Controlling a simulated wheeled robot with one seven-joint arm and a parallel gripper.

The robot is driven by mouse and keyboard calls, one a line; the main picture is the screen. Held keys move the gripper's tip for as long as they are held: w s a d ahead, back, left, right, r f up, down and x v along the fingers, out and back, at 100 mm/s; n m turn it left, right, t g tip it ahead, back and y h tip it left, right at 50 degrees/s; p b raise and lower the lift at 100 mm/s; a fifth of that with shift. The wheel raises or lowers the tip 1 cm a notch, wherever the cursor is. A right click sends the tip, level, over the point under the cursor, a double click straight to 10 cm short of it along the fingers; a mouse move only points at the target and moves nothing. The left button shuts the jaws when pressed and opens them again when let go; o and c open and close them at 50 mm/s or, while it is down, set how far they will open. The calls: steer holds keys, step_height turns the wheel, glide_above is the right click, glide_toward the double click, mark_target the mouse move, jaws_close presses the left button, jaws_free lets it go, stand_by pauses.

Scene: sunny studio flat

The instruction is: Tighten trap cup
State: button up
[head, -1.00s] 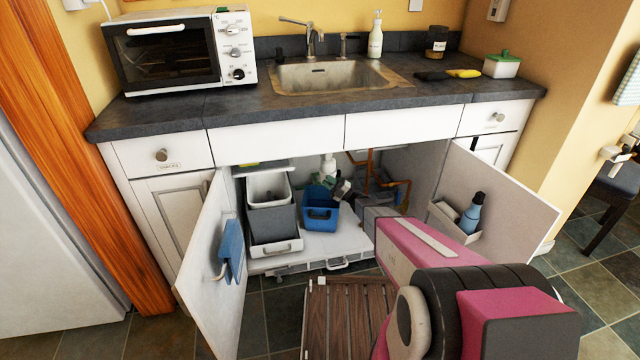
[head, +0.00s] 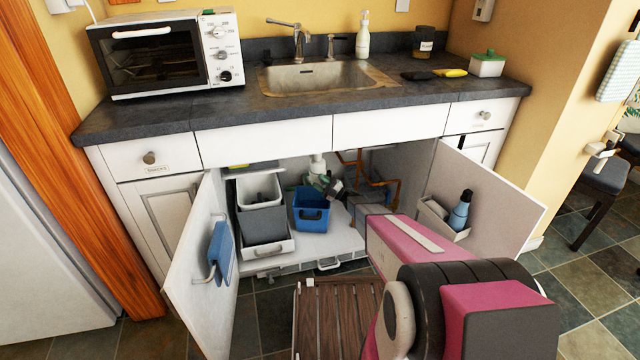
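In the head view, a white trap body (head: 317,166) hangs under the sink inside the open cabinet, with green parts (head: 313,182) just below it. They are small and partly covered, so I cannot make out the trap cup clearly or tell how tightly it sits. My arm reaches into the cabinet from the lower right. My gripper (head: 333,188) is at the trap's lower right, close to the green parts. I cannot tell whether it touches them or whether its fingers are open or shut.
A blue bucket (head: 311,212) stands on the cabinet floor below the trap. Grey bins (head: 262,222) are to its left, copper pipes (head: 385,184) to the right. Both doors stand open; the right one carries a caddy with a blue bottle (head: 460,210). A slatted wooden stool (head: 338,315) stands in front.

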steer(key=v, duration=0.7)
steer(key=shift+d+f, duration=0.15)
steer(key=shift+d, duration=0.05)
steer(key=shift+s, duration=0.25)
